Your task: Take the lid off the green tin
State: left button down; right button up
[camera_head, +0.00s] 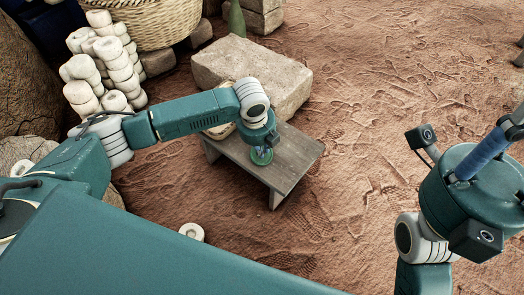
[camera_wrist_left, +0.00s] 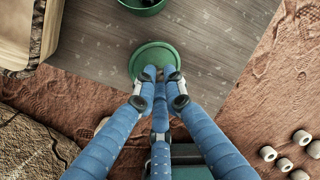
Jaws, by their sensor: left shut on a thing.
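The green lid (camera_wrist_left: 153,58) is a round green disc under my left fingertips (camera_wrist_left: 160,76) in the left wrist view. My left gripper is shut on it. In the head view my left gripper (camera_head: 262,150) points down over the small wooden table, with the green disc (camera_head: 262,157) at its tips. I cannot tell whether the lid touches the table. The green tin (camera_wrist_left: 140,6) shows at the top of the wrist view, apart from the lid, open with a dark inside and cut off by the frame. My right gripper (camera_head: 488,152) is at the right, its tips unclear.
The wooden table (camera_head: 292,160) has bare top to the right of my left gripper. A large stone block (camera_head: 255,75) stands behind it. Stacked white rings (camera_head: 108,65) and a wicker basket (camera_head: 155,22) are at the upper left. Open dirt lies to the right.

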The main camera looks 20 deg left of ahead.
pick_arm(q)
jog(key=shift+r, duration=0.1)
jog(key=c, duration=1.8)
grip_release()
jog(key=shift+c, duration=0.2)
